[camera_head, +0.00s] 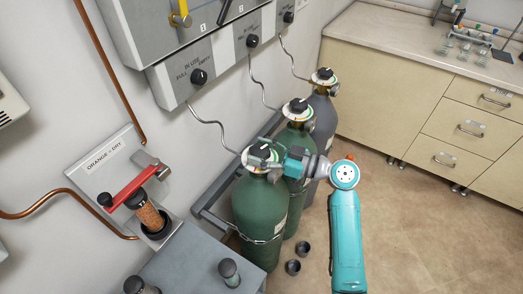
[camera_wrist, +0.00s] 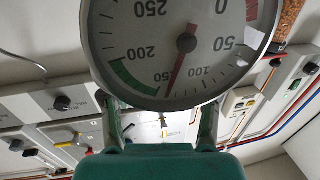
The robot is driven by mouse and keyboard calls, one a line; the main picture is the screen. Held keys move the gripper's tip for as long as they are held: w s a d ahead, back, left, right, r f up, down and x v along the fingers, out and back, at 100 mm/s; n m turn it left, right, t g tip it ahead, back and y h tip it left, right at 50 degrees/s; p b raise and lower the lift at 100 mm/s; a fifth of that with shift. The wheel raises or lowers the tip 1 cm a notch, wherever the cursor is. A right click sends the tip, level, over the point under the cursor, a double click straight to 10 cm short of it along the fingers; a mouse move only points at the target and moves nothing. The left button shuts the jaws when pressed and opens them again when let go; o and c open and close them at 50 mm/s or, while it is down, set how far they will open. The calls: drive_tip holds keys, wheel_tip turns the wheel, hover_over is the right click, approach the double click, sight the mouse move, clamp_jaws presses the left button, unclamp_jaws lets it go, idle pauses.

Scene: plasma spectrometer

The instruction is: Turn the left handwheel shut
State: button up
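The left gas cylinder (camera_head: 259,212) is green and upright, with a black handwheel (camera_head: 261,152) on its valve. My gripper (camera_head: 277,163) is at this valve, coming from the right, close beside the handwheel. In the wrist view a round pressure gauge (camera_wrist: 180,45) fills the top middle, its red needle near 150. My two gripper fingers (camera_wrist: 159,122) stand apart below it, and their tips are hidden behind the gauge. The handwheel cannot be made out in the wrist view, so I cannot tell whether the fingers touch it.
A second green cylinder (camera_head: 297,137) and a grey cylinder (camera_head: 323,125) stand close behind, with handwheels. A wall panel with black knobs (camera_head: 198,76) is at upper left. Two small dark cups (camera_head: 293,267) are on the floor. Beige drawers (camera_head: 452,128) stand at right; the floor before them is clear.

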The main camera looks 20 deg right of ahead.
drive_tip(key=shift+c, duration=0.6)
